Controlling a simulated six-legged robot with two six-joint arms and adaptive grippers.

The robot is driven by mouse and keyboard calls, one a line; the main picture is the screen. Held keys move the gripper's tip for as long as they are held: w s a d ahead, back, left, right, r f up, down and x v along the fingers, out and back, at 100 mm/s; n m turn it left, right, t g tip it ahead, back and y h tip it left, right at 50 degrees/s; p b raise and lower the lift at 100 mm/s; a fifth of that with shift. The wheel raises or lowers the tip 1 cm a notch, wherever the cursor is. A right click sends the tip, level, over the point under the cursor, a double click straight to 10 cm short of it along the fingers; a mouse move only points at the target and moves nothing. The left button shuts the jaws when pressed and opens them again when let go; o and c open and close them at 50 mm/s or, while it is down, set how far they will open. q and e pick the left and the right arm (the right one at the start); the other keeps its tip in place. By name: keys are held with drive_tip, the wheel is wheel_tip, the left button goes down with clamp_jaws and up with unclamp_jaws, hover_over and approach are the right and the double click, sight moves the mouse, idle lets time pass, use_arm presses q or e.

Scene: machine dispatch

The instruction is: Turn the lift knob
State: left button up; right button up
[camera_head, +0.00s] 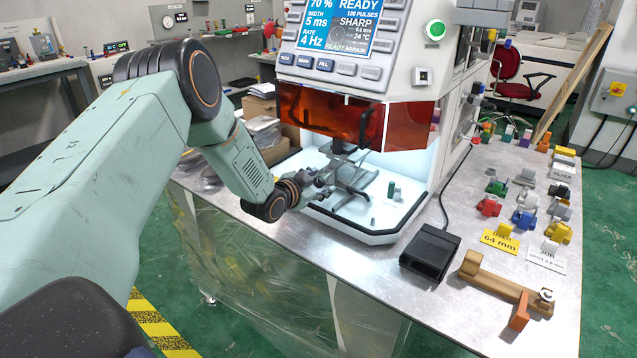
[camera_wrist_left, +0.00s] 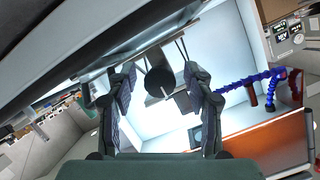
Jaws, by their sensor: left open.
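My left gripper (camera_head: 322,184) is at the front opening of the machine's lit chamber, below the orange shield (camera_head: 335,115). In the left wrist view its two fingers (camera_wrist_left: 163,88) are spread apart, with nothing held between them. A dark round knob (camera_wrist_left: 160,81), which looks like the lift knob, shows between the fingertips in that view. It sits in front of a grey metal block. I cannot tell whether either finger touches it. In the head view the knob is not clearly distinguishable among the grey parts of the stage (camera_head: 352,180). My right gripper is not in view.
The machine's display panel (camera_head: 340,28) is above the chamber. A small green part (camera_head: 391,189) stands on the chamber floor. A black pedal-like box (camera_head: 430,252) and a wooden piece (camera_head: 505,281) lie on the bench right of it, near several coloured parts. In the wrist view, a blue segmented hose (camera_wrist_left: 245,84) is at right.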

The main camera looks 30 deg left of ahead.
use_arm(q)
drive_tip(key=v, duration=1.2)
idle(0.7)
drive_tip(key=s+d+f+n+g, duration=0.1)
drive_tip(key=n, duration=0.1)
drive_tip(key=s+d+f+n+g, duration=0.1)
drive_tip(key=d+f+n, duration=0.1)
drive_tip(key=s+d+f+n, duration=0.2)
drive_tip(key=shift+s+d+f+g+h, duration=0.1)
drive_tip(key=shift+f+g+h, duration=0.1)
drive_tip(key=shift+g+h, duration=0.15)
drive_tip(key=s+d+f+n+g+b, duration=0.1)
drive_tip(key=s+d+f+g, duration=0.35)
drive_tip(key=s+f, duration=0.35)
drive_tip(key=s+d+f+n+g, duration=0.25)
drive_tip(key=s+d+f, duration=0.3)
drive_tip(key=s, duration=0.35)
drive_tip(key=s+d+f+m+g, duration=0.1)
drive_tip(key=s+f+g, duration=0.1)
drive_tip(key=s, duration=0.6)
drive_tip(key=s+d+f+m+g, duration=0.2)
drive_tip(key=s+f, duration=0.1)
drive_tip(key=s, duration=0.5)
drive_tip(key=shift+s+f+g+b, duration=0.15)
drive_tip(key=shift+s+g+b, duration=0.15)
drive_tip(key=shift+g+b, duration=0.1)
